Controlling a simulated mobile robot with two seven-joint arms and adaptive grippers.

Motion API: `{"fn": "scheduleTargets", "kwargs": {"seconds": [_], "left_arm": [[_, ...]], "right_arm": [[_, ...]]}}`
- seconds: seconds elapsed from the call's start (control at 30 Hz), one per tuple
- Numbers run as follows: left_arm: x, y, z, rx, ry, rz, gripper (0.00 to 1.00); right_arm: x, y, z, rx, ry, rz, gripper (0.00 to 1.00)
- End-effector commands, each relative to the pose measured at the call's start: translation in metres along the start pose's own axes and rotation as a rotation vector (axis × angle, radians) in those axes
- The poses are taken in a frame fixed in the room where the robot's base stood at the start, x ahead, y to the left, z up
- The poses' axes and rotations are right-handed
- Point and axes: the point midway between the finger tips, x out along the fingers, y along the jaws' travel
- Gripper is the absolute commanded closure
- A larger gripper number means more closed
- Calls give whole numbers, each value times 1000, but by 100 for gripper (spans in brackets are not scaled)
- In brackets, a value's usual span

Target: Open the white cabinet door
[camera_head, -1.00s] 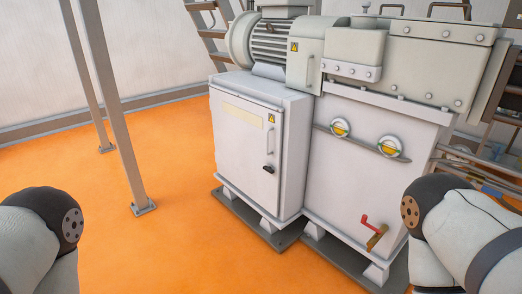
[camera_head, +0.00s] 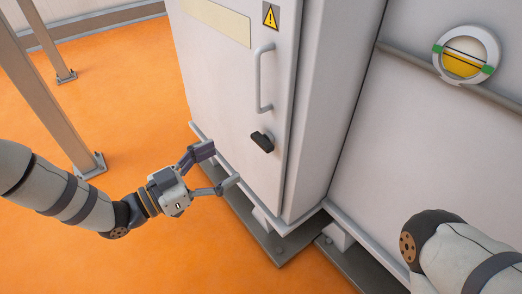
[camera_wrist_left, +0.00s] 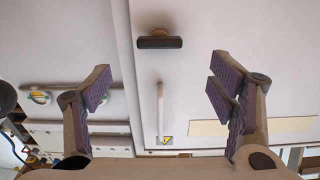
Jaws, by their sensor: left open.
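The white cabinet door (camera_head: 225,85) is shut. It has a pale vertical bar handle (camera_head: 263,78) near its right edge and a black latch knob (camera_head: 263,142) below that. My left gripper (camera_head: 220,166) is open and empty, in front of the door's lower part, left of and below the black knob. In the left wrist view, the open fingers (camera_wrist_left: 165,85) frame the door, with the black knob (camera_wrist_left: 160,42) and the bar handle (camera_wrist_left: 160,108) between them, apart from both fingers. The picture there is upside down. My right gripper is out of view; only part of my right arm shows.
A taller white machine housing (camera_head: 430,140) with a round yellow gauge (camera_head: 464,57) stands right of the cabinet. Grey metal posts (camera_head: 45,90) rise from the orange floor at left. A dark plinth (camera_head: 265,240) juts out under the cabinet.

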Motion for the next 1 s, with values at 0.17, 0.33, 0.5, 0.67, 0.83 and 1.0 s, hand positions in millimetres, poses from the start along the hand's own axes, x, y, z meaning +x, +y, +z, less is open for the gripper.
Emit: {"fn": "scheduleTargets", "kwargs": {"seconds": [0.17,0.33,0.5,0.67,0.83,1.0], "left_arm": [[48,2,2,-2,-1,3,23],[84,2,3,-4,-4,1,23],[100,2,1,-4,-5,0,23],[103,2,0,-4,-5,0,23],[102,2,0,-5,-5,0,39],[102,2,0,-5,-5,0,78]], "right_arm": [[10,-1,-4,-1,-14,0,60],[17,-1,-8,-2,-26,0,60],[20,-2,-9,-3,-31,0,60],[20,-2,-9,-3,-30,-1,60],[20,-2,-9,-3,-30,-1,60],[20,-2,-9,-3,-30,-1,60]]}}
